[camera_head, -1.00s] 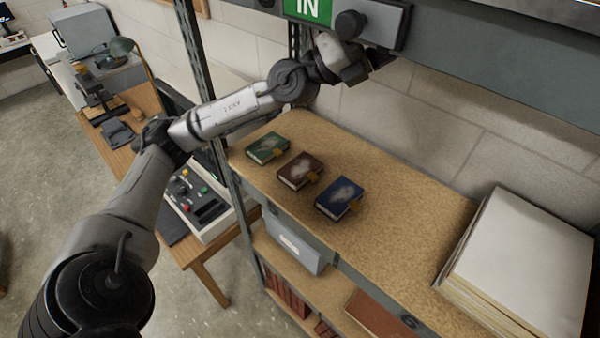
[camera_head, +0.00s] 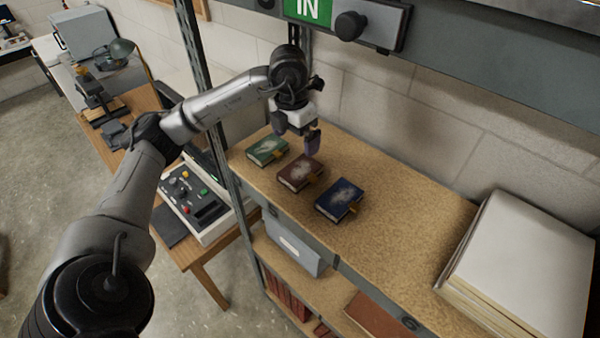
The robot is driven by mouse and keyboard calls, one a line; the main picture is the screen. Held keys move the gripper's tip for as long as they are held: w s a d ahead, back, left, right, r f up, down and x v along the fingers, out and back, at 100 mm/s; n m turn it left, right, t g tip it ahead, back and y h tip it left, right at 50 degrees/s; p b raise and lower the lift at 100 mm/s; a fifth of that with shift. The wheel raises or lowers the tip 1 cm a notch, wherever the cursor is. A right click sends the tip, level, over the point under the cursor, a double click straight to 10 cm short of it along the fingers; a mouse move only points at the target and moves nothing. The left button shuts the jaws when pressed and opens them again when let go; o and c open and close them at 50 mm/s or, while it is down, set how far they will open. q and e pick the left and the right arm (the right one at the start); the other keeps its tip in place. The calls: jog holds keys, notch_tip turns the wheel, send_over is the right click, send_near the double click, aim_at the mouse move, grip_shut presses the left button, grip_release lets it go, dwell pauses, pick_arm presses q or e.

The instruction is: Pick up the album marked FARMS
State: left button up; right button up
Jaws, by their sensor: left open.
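Three small albums lie flat in a row on the shelf board: a green one (camera_head: 264,150), a dark red-brown one (camera_head: 297,171) and a blue one (camera_head: 339,197). Each has a pale picture on its cover and a small yellow-orange tag at its right side. The lettering is too small to read, so I cannot tell which is marked FARMS. My left gripper (camera_head: 297,136) is open and empty, its fingers pointing down. It hangs above the shelf, by the back of the green and red-brown albums, apart from them. My right gripper is not in view.
The wooden shelf board (camera_head: 400,235) is clear between the blue album and a tall paper stack (camera_head: 515,255) at right. A metal upright (camera_head: 205,95) stands at left. A green IN sign (camera_head: 308,10) and a black knob (camera_head: 350,25) sit above. A control box (camera_head: 195,200) stands lower left.

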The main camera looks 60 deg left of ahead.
pick_arm(q)
send_over(289, 177)
jog(key=shift+g, duration=0.4)
jog(key=f, duration=0.8)
jog(key=shift+w+f, duration=0.3)
jog(key=shift+w, duration=0.05)
jog(key=shift+s+f+p, duration=0.15)
jog(key=shift+f+p, duration=0.4)
jog(key=shift+f, duration=0.55)
jog(key=shift+s+f+p, duration=0.15)
jog(key=shift+f+p, duration=0.35)
jog(key=shift+f, duration=1.05)
jog(key=shift+c, duration=0.2)
jog(key=c, duration=0.9)
